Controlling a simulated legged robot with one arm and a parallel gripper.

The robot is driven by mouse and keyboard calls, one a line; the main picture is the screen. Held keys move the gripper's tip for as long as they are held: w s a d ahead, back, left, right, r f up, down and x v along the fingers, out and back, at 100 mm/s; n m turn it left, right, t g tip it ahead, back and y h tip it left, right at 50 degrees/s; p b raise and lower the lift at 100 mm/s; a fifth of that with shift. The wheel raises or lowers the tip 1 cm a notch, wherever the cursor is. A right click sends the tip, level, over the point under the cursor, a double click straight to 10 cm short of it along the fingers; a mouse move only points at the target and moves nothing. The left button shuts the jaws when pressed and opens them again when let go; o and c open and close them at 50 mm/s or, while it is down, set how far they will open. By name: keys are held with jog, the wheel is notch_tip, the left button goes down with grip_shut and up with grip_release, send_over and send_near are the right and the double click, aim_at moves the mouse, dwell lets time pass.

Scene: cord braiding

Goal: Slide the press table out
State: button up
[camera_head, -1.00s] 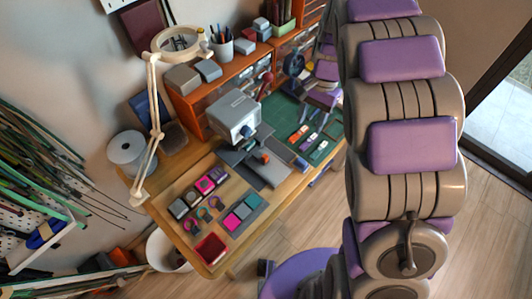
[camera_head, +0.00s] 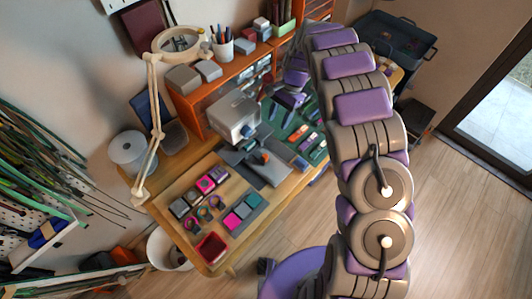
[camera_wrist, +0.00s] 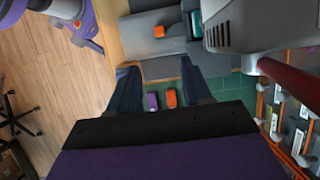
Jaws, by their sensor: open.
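The grey press (camera_head: 235,112) stands on the wooden workbench in the head view. Its flat grey press table (camera_head: 268,170) lies at its front, with a small orange block-like part (camera_head: 258,157) on it. In the wrist view the press table (camera_wrist: 160,67) lies beyond my fingertips, with the orange part (camera_wrist: 159,32) further up. My gripper (camera_wrist: 158,68) is open, its two dark fingers apart with nothing between them. It is above the green mat, beside the press; I cannot tell whether the fingertips touch the table. In the head view the gripper is small and partly hidden by my arm.
The press's red lever (camera_wrist: 290,85) reaches in at the right of the wrist view. Small coloured items lie on the green mat (camera_head: 297,135). Trays of coloured pieces (camera_head: 240,215) fill the bench front. An orange shelf unit (camera_head: 195,95) stands behind the press.

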aim_at(266, 155)
jog(key=b+x, duration=0.3)
jog(key=x, duration=1.4)
jog(key=shift+c, duration=0.2)
grip_shut()
